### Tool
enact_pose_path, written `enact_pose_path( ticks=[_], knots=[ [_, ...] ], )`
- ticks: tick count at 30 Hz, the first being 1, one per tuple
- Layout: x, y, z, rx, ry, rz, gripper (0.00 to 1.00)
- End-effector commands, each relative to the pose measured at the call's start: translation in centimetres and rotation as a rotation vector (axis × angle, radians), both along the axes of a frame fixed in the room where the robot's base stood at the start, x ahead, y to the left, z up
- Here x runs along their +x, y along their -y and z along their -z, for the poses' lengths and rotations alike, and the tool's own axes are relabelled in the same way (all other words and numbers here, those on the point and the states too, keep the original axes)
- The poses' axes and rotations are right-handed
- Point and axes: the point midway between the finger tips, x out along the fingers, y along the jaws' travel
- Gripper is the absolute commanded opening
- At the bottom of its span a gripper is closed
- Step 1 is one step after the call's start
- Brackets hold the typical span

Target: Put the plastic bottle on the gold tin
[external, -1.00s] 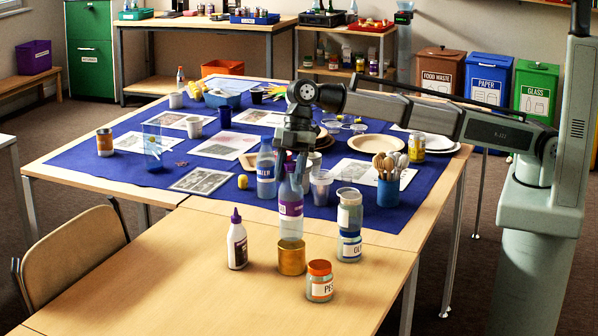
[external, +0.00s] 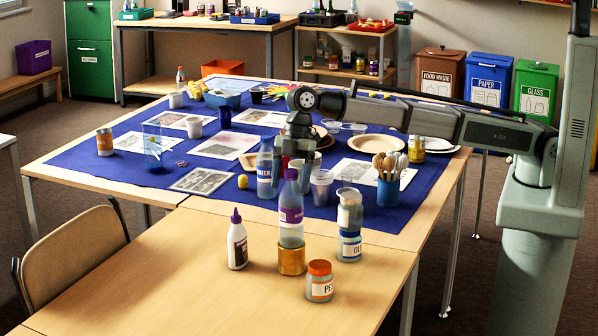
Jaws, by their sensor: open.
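I cannot tell whether the fingers touch the cap.
A white glue bottle (external: 237,244) stands to the left of the tin, and a jar with an orange lid (external: 320,281) to the front right. Stacked jars (external: 349,229) stand at the right. A second bottle (external: 265,170) stands close behind. The table's front left is clear.

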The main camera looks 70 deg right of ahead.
Motion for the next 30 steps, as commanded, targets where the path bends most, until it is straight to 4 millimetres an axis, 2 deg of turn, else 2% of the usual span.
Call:
enact_pose_path(
  ticks=[5, 8, 21, 30],
  knots=[
    [0.0, 0.1, -0.5, 0.000, 0.000, 0.000, 0.70],
    [0.0, 0.5, -1.5, 0.001, 0.001, 0.000, 0.70],
    [0.1, 3.4, -8.6, 0.001, 0.002, 0.001, 0.70],
    [0.0, 4.5, -11.1, 0.000, 0.001, 0.000, 0.70]
  ],
)
